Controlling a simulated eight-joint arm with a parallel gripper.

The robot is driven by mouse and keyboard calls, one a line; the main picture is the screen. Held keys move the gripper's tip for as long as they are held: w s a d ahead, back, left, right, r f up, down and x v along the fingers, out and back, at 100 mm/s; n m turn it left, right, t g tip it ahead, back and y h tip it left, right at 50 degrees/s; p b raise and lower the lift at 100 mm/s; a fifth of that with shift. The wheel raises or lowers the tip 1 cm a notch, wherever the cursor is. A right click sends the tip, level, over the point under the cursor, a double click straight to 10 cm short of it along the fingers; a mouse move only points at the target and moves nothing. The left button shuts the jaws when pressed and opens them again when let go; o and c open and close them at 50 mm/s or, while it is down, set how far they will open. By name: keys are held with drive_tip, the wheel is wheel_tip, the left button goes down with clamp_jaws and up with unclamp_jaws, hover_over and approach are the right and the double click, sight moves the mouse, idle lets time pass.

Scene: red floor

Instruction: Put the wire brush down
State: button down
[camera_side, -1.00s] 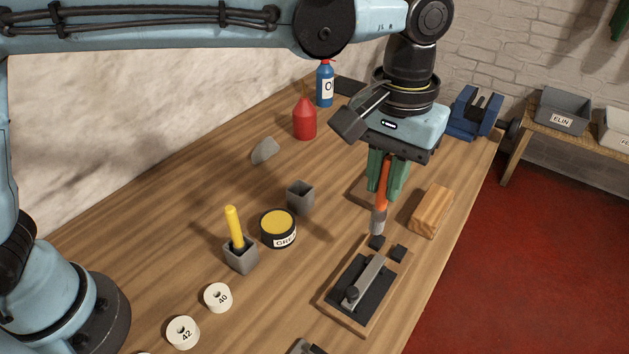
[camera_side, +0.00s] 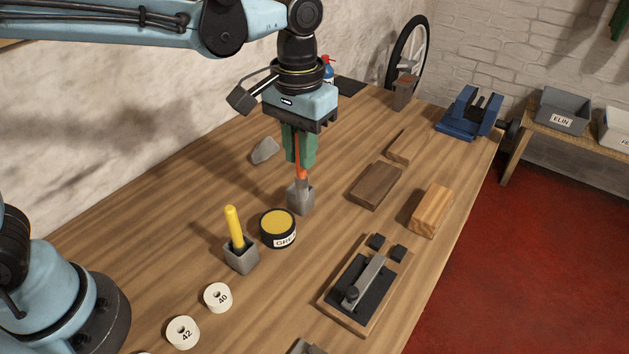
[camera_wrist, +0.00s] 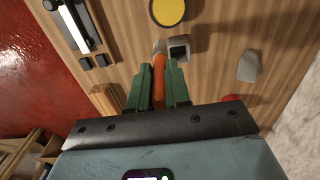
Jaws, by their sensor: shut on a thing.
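My gripper (camera_side: 299,163), with green fingers, is shut on the orange handle of the wire brush (camera_side: 301,173). The brush hangs upright with its grey end down, over a small grey square cup (camera_side: 301,202) in the side view. In the wrist view my gripper (camera_wrist: 158,92) holds the brush (camera_wrist: 158,88) between its fingers, and its grey tip shows just left of the cup (camera_wrist: 179,49), whose dark opening is visible. The tip does not look inside the cup there; its exact height above the rim is hard to tell.
A yellow-topped tin (camera_side: 278,228) stands close to the cup. A second grey cup (camera_side: 241,257) holds a yellow-handled tool (camera_side: 234,226). A grey stone-like piece (camera_side: 265,151) lies behind. Wooden blocks (camera_side: 431,211) and a clamp plate (camera_side: 361,285) lie to the right.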

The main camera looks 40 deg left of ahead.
drive_tip(key=w+a+f, duration=0.3)
drive_tip(key=f, duration=0.4)
drive_tip(key=shift+w, duration=0.25)
drive_tip(key=shift+a, duration=0.1)
drive_tip(key=c, duration=1.1)
unclamp_jaws()
wheel_tip(320, 180, up, 12)
drive_tip(key=s+a+f+t, duration=0.2)
drive_tip(key=s+a, duration=0.1)
drive_tip(key=s+a+f+t, duration=0.2)
drive_tip(key=s+a, duration=0.2)
drive_tip(key=s+a+f+t, duration=0.2)
drive_tip(key=s+a+t, duration=0.1)
drive_tip(key=s+a, duration=0.1)
drive_tip(key=shift+s+a, duration=0.25)
